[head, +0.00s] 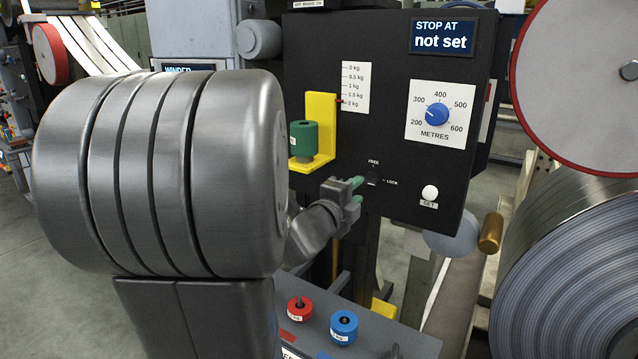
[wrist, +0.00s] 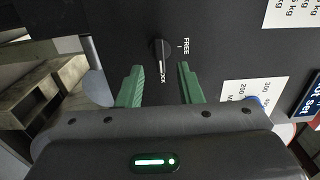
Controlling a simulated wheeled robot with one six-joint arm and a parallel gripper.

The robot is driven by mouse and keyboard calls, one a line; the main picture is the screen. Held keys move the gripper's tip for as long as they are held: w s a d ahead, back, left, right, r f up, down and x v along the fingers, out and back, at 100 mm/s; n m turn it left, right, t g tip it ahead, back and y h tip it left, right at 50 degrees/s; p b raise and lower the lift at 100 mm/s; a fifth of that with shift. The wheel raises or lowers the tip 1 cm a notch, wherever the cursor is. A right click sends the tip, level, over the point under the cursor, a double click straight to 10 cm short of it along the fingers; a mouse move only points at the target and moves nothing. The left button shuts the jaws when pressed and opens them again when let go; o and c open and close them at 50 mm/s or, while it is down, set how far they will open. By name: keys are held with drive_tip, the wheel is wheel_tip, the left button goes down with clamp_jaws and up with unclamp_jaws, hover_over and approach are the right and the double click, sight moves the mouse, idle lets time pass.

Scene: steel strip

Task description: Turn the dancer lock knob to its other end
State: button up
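The dancer lock knob (wrist: 161,50) is a small black round knob on the dark panel. In the wrist view its white pointer line points toward the LOCK label (wrist: 164,79), away from the FREE label (wrist: 186,45). In the head view the knob (head: 372,180) is small and dark, just right of my green fingertips, with FREE above it and LOCK to its right. My gripper (head: 357,190) is open and empty in front of the panel. In the wrist view its two green fingers (wrist: 158,78) stand apart on either side of the knob, and neither appears to touch it.
A yellow bracket (head: 320,110) with a green weight (head: 304,139) is left of the knob. A blue METRES dial (head: 437,114) and white SET button (head: 430,193) are to the right. Red (head: 300,309) and blue (head: 344,326) weights stand below. A steel coil (head: 580,280) is at right.

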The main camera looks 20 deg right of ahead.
sight(366, 183)
drive_tip(key=shift+x, duration=2.7)
drive_tip(key=shift+c, duration=0.4)
clamp_jaws()
